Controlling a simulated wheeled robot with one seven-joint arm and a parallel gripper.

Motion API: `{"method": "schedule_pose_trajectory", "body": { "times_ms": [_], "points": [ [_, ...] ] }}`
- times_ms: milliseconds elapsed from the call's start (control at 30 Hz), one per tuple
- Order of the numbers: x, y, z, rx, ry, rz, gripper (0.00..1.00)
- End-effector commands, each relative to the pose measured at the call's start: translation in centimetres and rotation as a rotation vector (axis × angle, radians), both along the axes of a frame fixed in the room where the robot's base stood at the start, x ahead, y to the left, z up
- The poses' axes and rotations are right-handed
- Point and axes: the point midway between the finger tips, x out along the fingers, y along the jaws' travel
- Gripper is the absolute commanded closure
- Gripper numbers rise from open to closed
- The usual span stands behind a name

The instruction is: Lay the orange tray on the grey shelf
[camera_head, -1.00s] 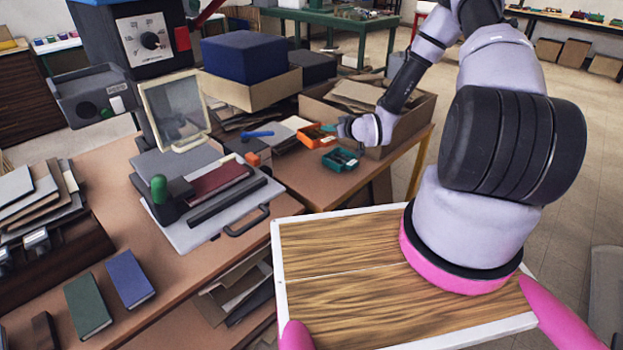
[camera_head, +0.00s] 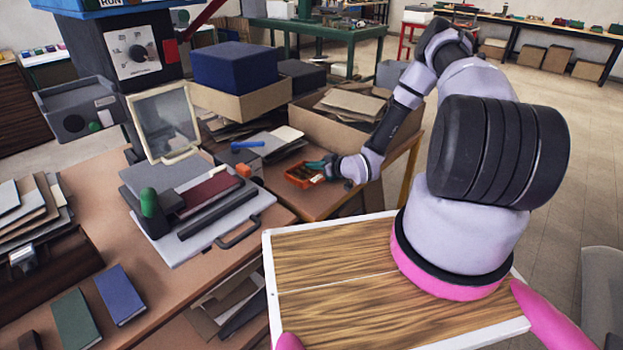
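The small orange tray (camera_head: 303,175), with dark bits inside, is over the right end of the brown table. My gripper (camera_head: 318,165), with teal fingers, is at the tray's right side. The fingers are small here, but the tray has moved together with them, so they appear shut on it. Whether the tray touches the tabletop is unclear. A grey box-like ledge (camera_head: 62,112) juts from the machine at left; I cannot tell whether it is the grey shelf.
A press-like machine (camera_head: 133,45) stands at left. A cardboard box (camera_head: 350,112) is behind my gripper. A blue-handled tool (camera_head: 247,145) and an orange block (camera_head: 243,170) lie left of the tray. Blue (camera_head: 121,294) and green (camera_head: 76,319) books lie at front left.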

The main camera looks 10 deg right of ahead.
Motion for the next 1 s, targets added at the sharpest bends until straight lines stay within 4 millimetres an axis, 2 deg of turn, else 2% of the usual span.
{"method": "schedule_pose_trajectory", "body": {
  "times_ms": [367, 767, 800, 833, 867, 1000],
  "points": [
    [0.0, 0.0, -4.6, 0.001, 0.001, 0.000, 1.00],
    [0.1, 0.0, -5.1, 0.001, -0.001, 0.000, 1.00],
    [0.1, 0.0, -5.1, 0.000, -0.001, 0.000, 0.84],
    [0.1, 0.0, -5.0, 0.000, -0.001, 0.000, 0.72],
    [0.1, 0.0, -5.0, 0.000, -0.001, 0.000, 0.65],
    [0.0, 0.0, -5.0, 0.001, -0.001, 0.000, 0.65]
  ]
}}
